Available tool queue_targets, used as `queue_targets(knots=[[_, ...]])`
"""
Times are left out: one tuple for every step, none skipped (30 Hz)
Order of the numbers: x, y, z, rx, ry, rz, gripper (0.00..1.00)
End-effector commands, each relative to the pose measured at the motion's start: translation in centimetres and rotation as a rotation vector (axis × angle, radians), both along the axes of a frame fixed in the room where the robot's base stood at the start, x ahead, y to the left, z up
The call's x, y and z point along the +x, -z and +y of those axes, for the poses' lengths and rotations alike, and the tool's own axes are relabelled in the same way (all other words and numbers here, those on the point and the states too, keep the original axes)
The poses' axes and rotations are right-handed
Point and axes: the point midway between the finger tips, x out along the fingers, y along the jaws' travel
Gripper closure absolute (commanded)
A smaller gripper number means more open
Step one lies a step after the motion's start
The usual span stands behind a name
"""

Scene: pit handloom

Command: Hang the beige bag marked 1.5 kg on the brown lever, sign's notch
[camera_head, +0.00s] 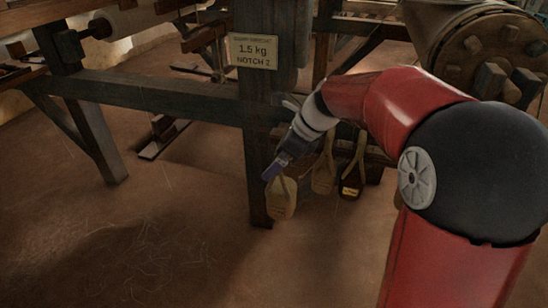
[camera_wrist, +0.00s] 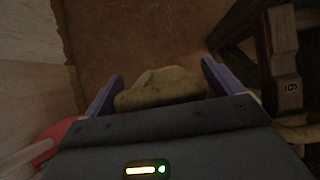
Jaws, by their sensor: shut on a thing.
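The sign (camera_head: 258,50) on the dark post reads 1.5 kg, NOTCH 2. My gripper (camera_head: 273,173) is low in front of the post, shut on a beige bag (camera_head: 281,200) that hangs below it. No weight mark on this bag is readable. In the wrist view the bag (camera_wrist: 160,86) sits between the purple fingers of my gripper (camera_wrist: 162,88). I cannot make out the brown lever or its notches for certain. A brown wooden piece (camera_wrist: 284,45) with a small pale number mark shows at the right of the wrist view.
Another beige bag (camera_head: 323,177) and a dark bag with a yellow label (camera_head: 351,181) hang right of the held bag. A loom beam (camera_head: 160,97) runs left from the post (camera_head: 258,150). A large round metal-and-wood part (camera_head: 480,50) stands back right. The floor at front left is clear.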

Motion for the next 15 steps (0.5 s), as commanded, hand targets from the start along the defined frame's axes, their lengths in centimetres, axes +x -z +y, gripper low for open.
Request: queue_targets(knots=[[-0.3,-0.2,0.2,0.003,-0.001,-0.008,0.79],[-0.4,-0.2,0.3,0.003,-0.001,-0.008,0.79],[-0.7,-0.1,0.4,0.002,-0.001,-0.007,0.79],[-0.9,-0.1,0.4,0.002,-0.001,-0.007,0.79],[-1.1,-0.1,0.5,0.002,0.0,-0.007,0.79],[-1.4,-0.1,0.6,0.002,0.0,-0.007,0.79],[-1.6,-0.1,0.7,0.002,-0.001,-0.007,0.79],[-1.8,-0.1,0.8,0.002,-0.001,-0.007,0.79],[-2.1,-0.1,0.9,0.003,-0.001,-0.008,0.79],[-2.3,-0.2,0.9,0.003,-0.001,-0.008,0.79],[-2.5,-0.1,1.0,0.003,-0.001,-0.008,0.79],[-2.8,-0.1,1.1,0.003,0.0,-0.006,0.79],[-3.0,-0.1,1.2,0.003,0.0,-0.006,0.79],[-3.2,-0.1,1.3,0.003,0.0,-0.007,0.79],[-3.5,-0.1,1.4,0.003,-0.001,-0.008,0.79]])
